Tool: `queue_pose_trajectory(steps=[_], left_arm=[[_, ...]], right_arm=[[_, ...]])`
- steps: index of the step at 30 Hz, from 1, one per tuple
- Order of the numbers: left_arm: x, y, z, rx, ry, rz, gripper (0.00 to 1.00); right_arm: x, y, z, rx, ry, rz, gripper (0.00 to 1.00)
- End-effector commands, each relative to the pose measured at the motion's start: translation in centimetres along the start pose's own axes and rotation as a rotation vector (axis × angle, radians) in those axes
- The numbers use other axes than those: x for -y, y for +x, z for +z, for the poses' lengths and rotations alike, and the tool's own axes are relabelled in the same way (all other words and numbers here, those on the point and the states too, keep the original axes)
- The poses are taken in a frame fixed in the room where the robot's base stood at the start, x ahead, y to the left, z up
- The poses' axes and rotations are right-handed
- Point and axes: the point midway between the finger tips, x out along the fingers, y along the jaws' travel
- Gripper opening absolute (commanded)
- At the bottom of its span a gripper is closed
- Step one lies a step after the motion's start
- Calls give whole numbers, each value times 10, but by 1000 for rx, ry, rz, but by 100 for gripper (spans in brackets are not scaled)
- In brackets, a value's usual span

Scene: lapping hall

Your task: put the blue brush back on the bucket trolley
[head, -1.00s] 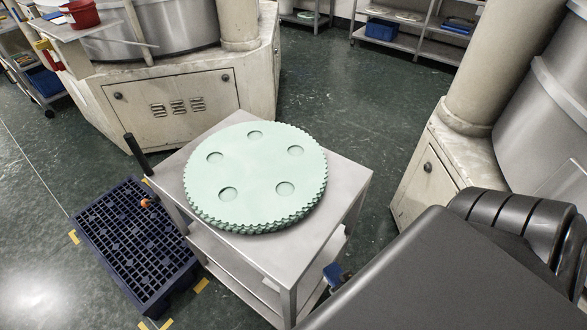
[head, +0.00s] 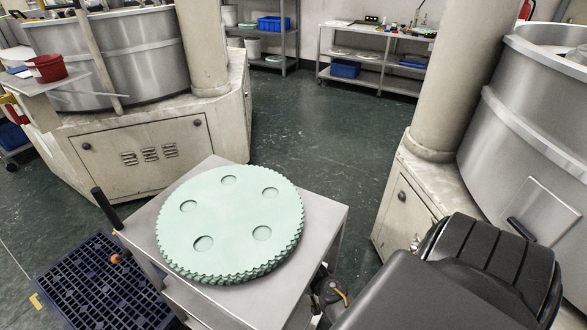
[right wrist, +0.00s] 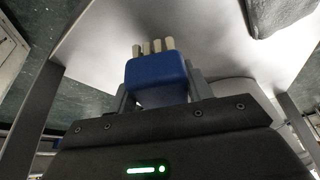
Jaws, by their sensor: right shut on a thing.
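In the right wrist view the blue brush (right wrist: 157,74) has a blue block and pale bristle tufts pointing up in the picture. My right gripper (right wrist: 158,92) is shut on its block, one grey finger on each side. In the head view my dark right arm fills the lower right; the brush cannot be made out there. A small grey trolley (head: 38,88) with a red bucket (head: 46,68) on top stands at the far left, beside a large machine. Its lower part is partly cut off by the frame edge. My left gripper is out of view.
A metal cart (head: 322,222) carrying pale green toothed discs (head: 232,222) stands close in front. A dark blue grid pallet (head: 95,285) lies left of it. Machines stand left (head: 150,150) and right (head: 400,205). Green floor (head: 320,150) between them is clear.

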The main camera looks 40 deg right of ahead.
Motion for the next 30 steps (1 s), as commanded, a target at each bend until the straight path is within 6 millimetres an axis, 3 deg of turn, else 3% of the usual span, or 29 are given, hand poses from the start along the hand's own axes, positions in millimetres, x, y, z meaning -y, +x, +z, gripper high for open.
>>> queue_pose_trajectory(steps=[8,15,27,28,30], left_arm=[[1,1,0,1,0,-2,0],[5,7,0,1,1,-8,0],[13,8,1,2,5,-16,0],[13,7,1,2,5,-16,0],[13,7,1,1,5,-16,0]], right_arm=[[0,5,-14,-2,-1,0,25],[0,36,2,2,-1,0,25],[0,40,4,0,-1,1,25],[0,39,4,0,-1,1,52],[0,39,4,0,-1,1,62]])
